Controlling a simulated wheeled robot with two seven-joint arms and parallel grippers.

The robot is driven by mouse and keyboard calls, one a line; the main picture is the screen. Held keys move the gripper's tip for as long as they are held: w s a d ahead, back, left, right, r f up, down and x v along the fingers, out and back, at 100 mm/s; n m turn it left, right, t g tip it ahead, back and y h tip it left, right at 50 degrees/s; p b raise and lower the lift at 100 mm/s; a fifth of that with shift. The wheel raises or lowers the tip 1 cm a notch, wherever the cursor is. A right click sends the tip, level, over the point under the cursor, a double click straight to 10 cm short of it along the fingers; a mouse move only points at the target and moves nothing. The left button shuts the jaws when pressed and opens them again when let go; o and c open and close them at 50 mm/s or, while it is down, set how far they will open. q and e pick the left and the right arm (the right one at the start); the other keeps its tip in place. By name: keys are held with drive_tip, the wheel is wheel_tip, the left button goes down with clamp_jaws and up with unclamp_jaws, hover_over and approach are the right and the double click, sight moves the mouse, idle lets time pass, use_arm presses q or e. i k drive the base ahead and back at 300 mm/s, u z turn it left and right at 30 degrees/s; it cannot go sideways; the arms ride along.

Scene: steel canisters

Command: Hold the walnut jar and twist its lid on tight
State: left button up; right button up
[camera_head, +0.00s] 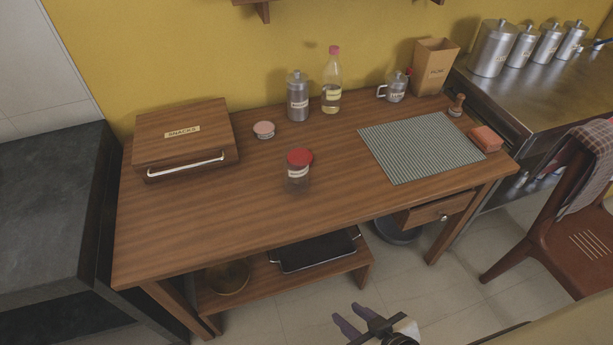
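A small glass jar (297,178) with a pale label stands near the middle of the wooden table. I take it for the walnut jar, but its label is too small to read. A red lid (300,157) sits on its top; whether it is tight I cannot tell. My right gripper (347,314) is at the bottom of the view, in front of the table and well apart from the jar. Its two purple fingers are spread with nothing between them. My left gripper is not in view.
A snacks box (185,133) stands at the left and a pink-topped tin (264,130) behind the jar. A steel canister (298,97), bottle (331,84) and glass mug (396,88) line the back. A striped mat (420,147) lies right. The table front is clear.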

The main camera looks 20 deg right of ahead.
sight(295, 157)
drive_tip(key=k, duration=0.2)
drive_tip(key=z, duration=1.9)
drive_tip(key=i, duration=0.95)
drive_tip(key=u, duration=2.35)
